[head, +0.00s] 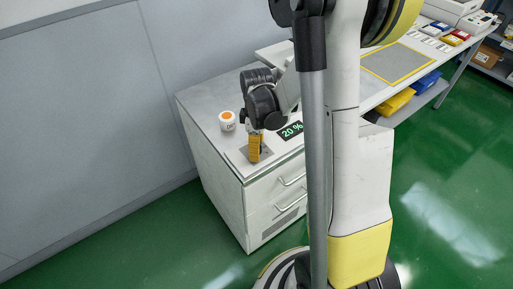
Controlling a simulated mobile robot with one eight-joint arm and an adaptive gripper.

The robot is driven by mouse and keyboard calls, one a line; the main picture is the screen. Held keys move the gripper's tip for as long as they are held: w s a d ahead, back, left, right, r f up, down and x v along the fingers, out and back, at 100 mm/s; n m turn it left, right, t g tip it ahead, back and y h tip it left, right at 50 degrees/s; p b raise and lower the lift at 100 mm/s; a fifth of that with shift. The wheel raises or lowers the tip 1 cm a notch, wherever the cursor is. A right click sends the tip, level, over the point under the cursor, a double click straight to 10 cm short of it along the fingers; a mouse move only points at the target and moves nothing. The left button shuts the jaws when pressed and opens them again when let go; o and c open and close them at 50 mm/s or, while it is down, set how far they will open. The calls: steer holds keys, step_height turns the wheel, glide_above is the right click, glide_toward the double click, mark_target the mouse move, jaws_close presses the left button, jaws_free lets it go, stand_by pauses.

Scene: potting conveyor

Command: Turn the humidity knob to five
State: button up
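My gripper (254,156) points down over a grey panel on top of the white cabinet (215,161), its yellow-orange fingers low against the panel. I cannot make out the humidity knob; the fingers cover that spot. Whether the fingers are apart, or closed around something, is too small to tell. A dark display (292,130) just right of the gripper reads "20 %" in green. No knob scale or number five is readable.
A small white pot with an orange top (227,120) stands left of my gripper on the cabinet. A bench with a yellow-framed mat (396,64) and coloured bins (395,102) extends to the right. A grey wall (90,110) rises at left. Green floor is open in front.

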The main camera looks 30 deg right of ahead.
steer(key=shift+c, duration=0.4)
jaws_close()
steer(key=shift+m, duration=0.4)
steer(key=m, duration=0.3)
steer(key=shift+m+b, duration=0.4)
steer(key=m, duration=0.4)
steer(key=m+b, duration=0.1)
steer(key=m, duration=0.8)
steer(key=shift+m, duration=0.3)
